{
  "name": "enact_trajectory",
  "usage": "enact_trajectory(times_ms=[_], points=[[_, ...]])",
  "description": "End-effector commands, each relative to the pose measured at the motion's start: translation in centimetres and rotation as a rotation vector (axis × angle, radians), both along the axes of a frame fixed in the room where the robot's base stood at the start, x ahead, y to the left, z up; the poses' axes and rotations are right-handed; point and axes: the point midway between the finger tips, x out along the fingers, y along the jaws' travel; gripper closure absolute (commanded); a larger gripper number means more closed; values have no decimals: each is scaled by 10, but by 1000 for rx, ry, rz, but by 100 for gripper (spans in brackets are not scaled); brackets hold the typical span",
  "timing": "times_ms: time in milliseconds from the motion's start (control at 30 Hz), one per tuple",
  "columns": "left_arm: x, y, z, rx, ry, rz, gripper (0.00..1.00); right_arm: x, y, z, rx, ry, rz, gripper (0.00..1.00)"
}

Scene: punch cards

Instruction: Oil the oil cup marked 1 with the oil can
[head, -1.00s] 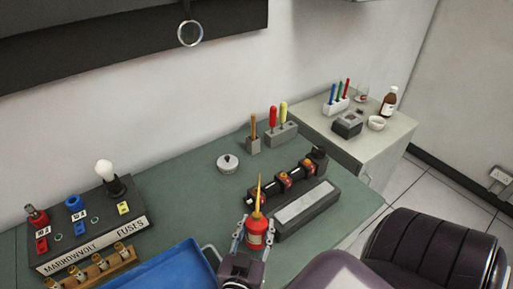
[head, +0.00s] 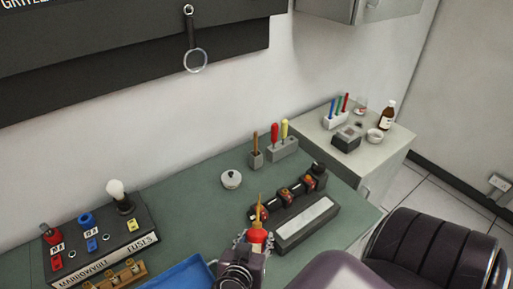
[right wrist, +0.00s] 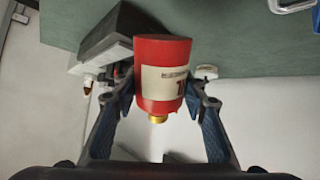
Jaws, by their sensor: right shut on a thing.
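My right gripper (head: 257,244) is shut around the red oil can (head: 258,237). The can's thin yellow spout (head: 259,210) points up in the head view. In the right wrist view the red can (right wrist: 150,52) with a pale label sits between both fingers of the gripper (right wrist: 161,88). Beyond the can, a dark shaft stand carries several orange-red oil cups: a near one (head: 264,214) by the spout, a middle one (head: 286,196) and a far one (head: 308,182). Their numbers are too small to read. I cannot tell whether the spout touches the near cup. My left gripper is out of view.
A grey block with a pale top (head: 306,222) lies right of the shaft. A round white-lidded tin (head: 231,179) and tool holders (head: 283,149) stand behind. A fuse board (head: 108,243) and blue tray (head: 183,275) are left. A dark chair (head: 435,250) stands right.

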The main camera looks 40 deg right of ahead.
Motion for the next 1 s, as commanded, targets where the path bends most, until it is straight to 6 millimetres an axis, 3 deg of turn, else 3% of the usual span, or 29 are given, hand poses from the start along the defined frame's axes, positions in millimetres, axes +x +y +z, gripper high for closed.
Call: enact_trajectory(times_ms=[33,333,400,600,1000], points=[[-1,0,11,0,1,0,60,0,1,10,26,16,-1,84],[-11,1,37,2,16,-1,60,-4,6,21,185,169,1,84],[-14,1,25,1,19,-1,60,-5,6,3,176,169,3,84],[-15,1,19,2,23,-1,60,-4,5,-10,175,167,2,84],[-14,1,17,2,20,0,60,-4,5,-15,175,164,1,84]])
